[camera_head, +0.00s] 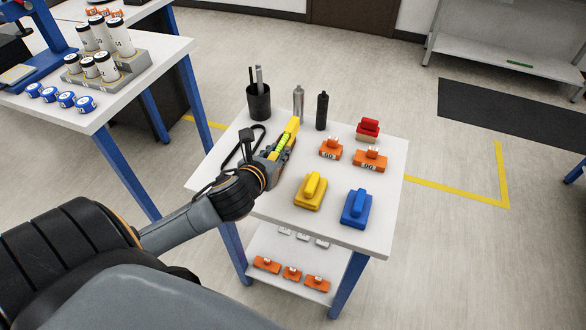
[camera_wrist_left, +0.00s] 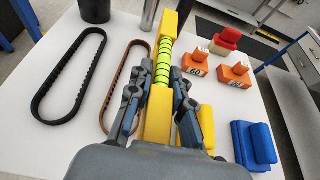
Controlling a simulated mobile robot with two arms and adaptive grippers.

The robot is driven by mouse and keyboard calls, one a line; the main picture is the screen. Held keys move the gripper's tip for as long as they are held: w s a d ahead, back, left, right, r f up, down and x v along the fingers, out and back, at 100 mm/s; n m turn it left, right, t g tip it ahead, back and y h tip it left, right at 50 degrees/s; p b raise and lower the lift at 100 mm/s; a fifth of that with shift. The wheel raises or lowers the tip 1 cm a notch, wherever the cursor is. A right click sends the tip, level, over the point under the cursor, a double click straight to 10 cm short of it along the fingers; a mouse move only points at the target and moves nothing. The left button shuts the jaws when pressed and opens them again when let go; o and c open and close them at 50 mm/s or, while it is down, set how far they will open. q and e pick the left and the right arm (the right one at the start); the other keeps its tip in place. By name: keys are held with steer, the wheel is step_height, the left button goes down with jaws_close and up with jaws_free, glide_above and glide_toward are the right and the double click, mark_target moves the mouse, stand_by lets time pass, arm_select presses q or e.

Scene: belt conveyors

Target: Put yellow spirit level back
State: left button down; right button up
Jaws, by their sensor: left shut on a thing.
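The yellow spirit level (camera_head: 291,130) with green vials is in my left gripper (camera_head: 275,153), over the left part of the white table (camera_head: 250,205). In the left wrist view the level (camera_wrist_left: 168,30) runs lengthwise between the two fingers of the left gripper (camera_wrist_left: 158,95), which are shut on it. Its near end is partly hidden by the fingers. I cannot tell whether the level touches the table. My right gripper is not in view.
A black belt (camera_wrist_left: 68,75) and a brown belt (camera_wrist_left: 128,80) lie left of the level. A black cup (camera_head: 259,102), two bottles (camera_head: 322,110), orange blocks (camera_head: 370,158), a red-topped block (camera_head: 368,128), a yellow block (camera_head: 310,192) and a blue block (camera_head: 356,208) stand around.

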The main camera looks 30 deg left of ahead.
arm_select(q)
glide_above(293, 177)
step_height(293, 177, down, 4)
steer(key=shift+s+a+f, duration=0.1)
steer(key=shift+a+f, duration=0.05)
steer(key=shift+f, duration=0.1)
steer(key=shift+w+d+f, duration=0.1)
steer(key=shift+f, duration=0.8)
steer(key=shift+w+d+f, duration=0.1)
steer(key=shift+f, duration=0.8)
steer(key=c, duration=1.5)
jaws_free()
steer(key=shift+f, duration=0.1)
steer(key=v, duration=1.2)
steer(key=shift+b, duration=0.4)
steer(key=shift+s, duration=0.1)
